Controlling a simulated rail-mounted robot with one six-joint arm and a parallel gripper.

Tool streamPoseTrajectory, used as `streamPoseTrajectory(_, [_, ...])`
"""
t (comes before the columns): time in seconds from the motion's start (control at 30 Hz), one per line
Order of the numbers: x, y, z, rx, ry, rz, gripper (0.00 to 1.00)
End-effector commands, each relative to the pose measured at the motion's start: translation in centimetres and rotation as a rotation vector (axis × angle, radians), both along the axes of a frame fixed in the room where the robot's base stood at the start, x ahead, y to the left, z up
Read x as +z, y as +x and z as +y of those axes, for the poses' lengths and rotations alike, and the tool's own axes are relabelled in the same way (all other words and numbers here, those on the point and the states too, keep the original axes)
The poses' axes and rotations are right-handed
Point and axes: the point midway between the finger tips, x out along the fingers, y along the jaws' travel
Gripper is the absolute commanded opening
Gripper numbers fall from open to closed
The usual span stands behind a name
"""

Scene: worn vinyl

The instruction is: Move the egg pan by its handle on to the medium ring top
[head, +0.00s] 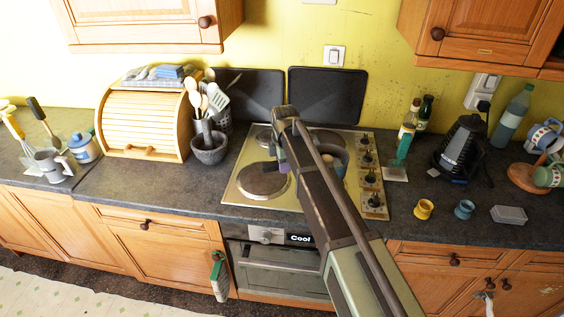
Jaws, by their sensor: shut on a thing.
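The egg pan (341,157) is a small blue-grey pan with a brown egg (327,158) in it, just right of my arm over the right part of the hob (237,188). Its handle is hidden behind my arm. My gripper (284,166) hangs below the arm's far end, mostly hidden; it is shut, on the pan's handle as far as I can tell. A large ring (264,181) is bare at front left. Another ring (263,138) shows at back left. The right rings are largely covered by the pan and my arm, so I cannot tell which is medium.
Hob knobs (369,178) line the right edge. Right are a kettle (462,145), bottles, two egg cups (424,209) and a mug tree (527,178). Dark boards (327,95) lean behind.

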Motion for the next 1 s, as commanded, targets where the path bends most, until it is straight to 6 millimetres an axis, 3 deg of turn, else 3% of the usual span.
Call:
streamPoseTrajectory(0.37, [-0.4,0.0,0.0,0.0,-0.003,-0.001,0.0])
streamPoseTrajectory(0.8, [-4.3,0.0,0.0,0.0,-0.003,-0.001,0.0])
streamPoseTrajectory(1.0, [-4.9,0.0,0.0,-0.001,-0.004,-0.001,0.0])
